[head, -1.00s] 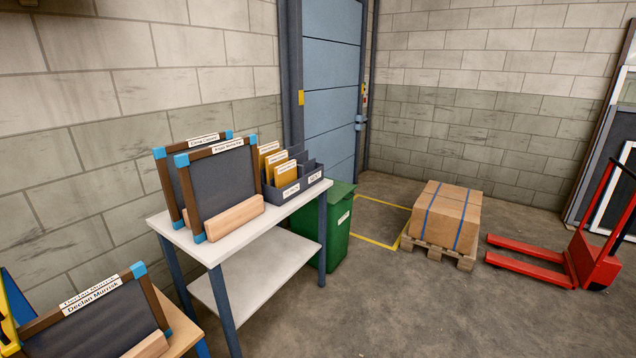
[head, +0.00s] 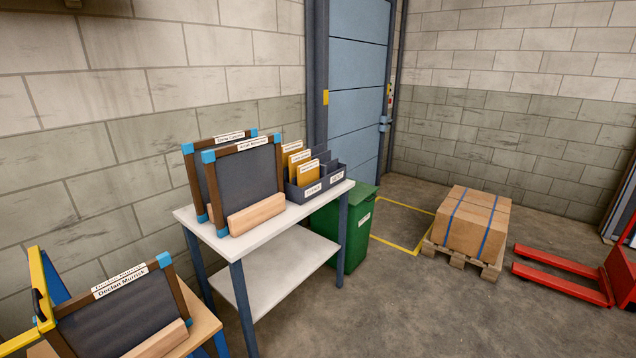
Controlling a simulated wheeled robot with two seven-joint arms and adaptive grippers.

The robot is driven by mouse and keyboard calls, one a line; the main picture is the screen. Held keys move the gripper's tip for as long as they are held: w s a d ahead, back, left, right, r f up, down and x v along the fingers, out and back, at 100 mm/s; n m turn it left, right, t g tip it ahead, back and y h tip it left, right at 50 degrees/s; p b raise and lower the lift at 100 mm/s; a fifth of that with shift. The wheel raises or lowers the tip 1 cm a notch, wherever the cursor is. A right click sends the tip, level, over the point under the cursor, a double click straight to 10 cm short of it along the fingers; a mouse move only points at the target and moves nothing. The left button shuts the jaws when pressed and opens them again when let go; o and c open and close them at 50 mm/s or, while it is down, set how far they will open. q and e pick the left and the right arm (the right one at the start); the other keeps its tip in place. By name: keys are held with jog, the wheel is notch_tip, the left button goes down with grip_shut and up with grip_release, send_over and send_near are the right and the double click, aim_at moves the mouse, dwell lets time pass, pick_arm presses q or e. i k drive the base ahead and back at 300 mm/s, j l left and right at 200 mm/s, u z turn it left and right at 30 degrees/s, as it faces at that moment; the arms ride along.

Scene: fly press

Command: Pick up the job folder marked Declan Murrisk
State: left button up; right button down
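A dark, framed board (head: 125,318) with blue corners stands at the lower left on a wooden-topped table (head: 204,322). Its white label (head: 121,283) reads Declan Murrisk, and a second similar label shows just behind it. Several yellow folders (head: 307,174) stand in a dark rack (head: 335,178) on the white table (head: 282,226); their labels are too small to read. I cannot tell which folder bears the name Declan Murrisk.
Two more framed boards (head: 246,178) stand on the white table, left of the rack. A green bin (head: 361,232) is beside that table. A strapped carton (head: 474,222) on a pallet and a red pallet truck (head: 565,284) are at the right. The middle floor is clear.

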aim_at(307, 173)
jog(key=i+l+z, duration=0.55)
jog(key=i, duration=0.2)
jog(key=i+z, duration=0.3)
jog(key=i, duration=0.15)
jog(key=i+z, duration=0.25)
jog(key=i, duration=0.55)
jog(key=i+l+u, duration=0.1)
jog(key=i, duration=0.7)
jog(key=i+l+u, duration=0.1)
jog(key=i+u, duration=0.25)
jog(key=i+l+u, duration=0.2)
jog(key=i+u, duration=0.2)
jog(key=i+l+u, duration=0.2)
jog(key=u, duration=0.25)
jog(key=i+l+u, duration=0.25)
jog(key=u, duration=0.2)
jog(key=i+l+u, duration=0.15)
jog(key=l+u, duration=0.15)
jog(key=u, duration=0.15)
jog(key=l+u, duration=0.45)
jog(key=i+j, duration=0.05)
